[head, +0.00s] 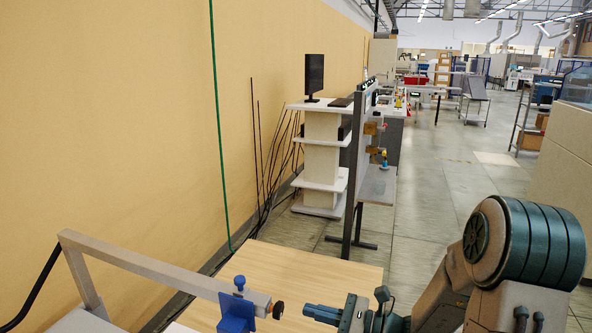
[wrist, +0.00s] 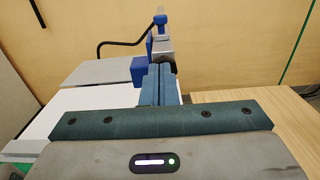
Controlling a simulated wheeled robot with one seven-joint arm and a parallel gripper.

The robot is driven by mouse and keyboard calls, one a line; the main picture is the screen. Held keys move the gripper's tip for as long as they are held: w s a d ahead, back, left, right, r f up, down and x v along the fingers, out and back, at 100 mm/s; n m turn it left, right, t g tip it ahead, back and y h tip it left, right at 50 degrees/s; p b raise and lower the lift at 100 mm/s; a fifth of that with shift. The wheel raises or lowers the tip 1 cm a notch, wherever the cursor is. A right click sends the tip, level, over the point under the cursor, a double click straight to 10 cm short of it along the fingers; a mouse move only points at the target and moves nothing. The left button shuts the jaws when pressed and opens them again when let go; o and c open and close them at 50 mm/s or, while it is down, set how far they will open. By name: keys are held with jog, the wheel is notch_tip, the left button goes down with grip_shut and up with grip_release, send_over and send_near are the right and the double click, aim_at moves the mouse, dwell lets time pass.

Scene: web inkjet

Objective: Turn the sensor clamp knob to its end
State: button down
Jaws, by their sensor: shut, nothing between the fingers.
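The blue sensor clamp (head: 236,312) sits on a grey bar (head: 160,268) in the lower part of the head view, with a small blue knob on top. A dark round knob (head: 278,310) sticks out on its right side. My gripper (head: 306,310) is to the right of the dark knob, its fingertips facing it with a small gap in the picture. In the wrist view the fingers of my gripper (wrist: 160,68) lie together with nothing between them. Beyond them are the clamp's blue body (wrist: 139,70) and its blue top knob (wrist: 160,20). The dark knob is not clear there.
A pale wooden surface (head: 310,265) lies behind my gripper. A black cable (head: 38,285) hangs at the left end of the bar. A tan wall (head: 120,120) runs along the left. A dark upright frame with shelves (head: 360,170) stands farther back.

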aim_at(275, 309)
jog(key=w+x, duration=0.1)
jog(key=x, duration=0.5)
jog(key=shift+w, duration=0.15)
dwell(0.4)
jog(key=shift+f+b, duration=0.2)
jog(key=shift+b, duration=0.15)
dwell(0.4)
